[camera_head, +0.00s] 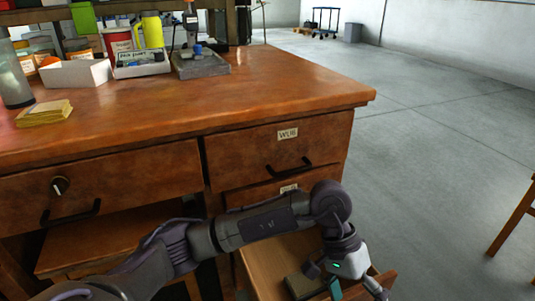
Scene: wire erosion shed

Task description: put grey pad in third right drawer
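The right column of the wooden desk has a closed top drawer (275,150) and a second drawer (262,192) below it. The third right drawer (262,262) is pulled out, its light wooden inside showing. A small grey-green block, seemingly the grey pad (303,285), is inside this drawer at the bottom of the view. My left gripper (352,290) reaches over the drawer just right of the pad. Its fingers look spread, with nothing visible between them; the fingertips are partly cut off by the picture's edge. My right gripper is not in view.
The desktop (200,110) holds a yellow note stack (44,113), a white box (76,73), a parts box (142,64), a grey metal block (200,63) and several containers. A wooden stool or chair (515,215) stands at right. The floor (440,130) between is clear.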

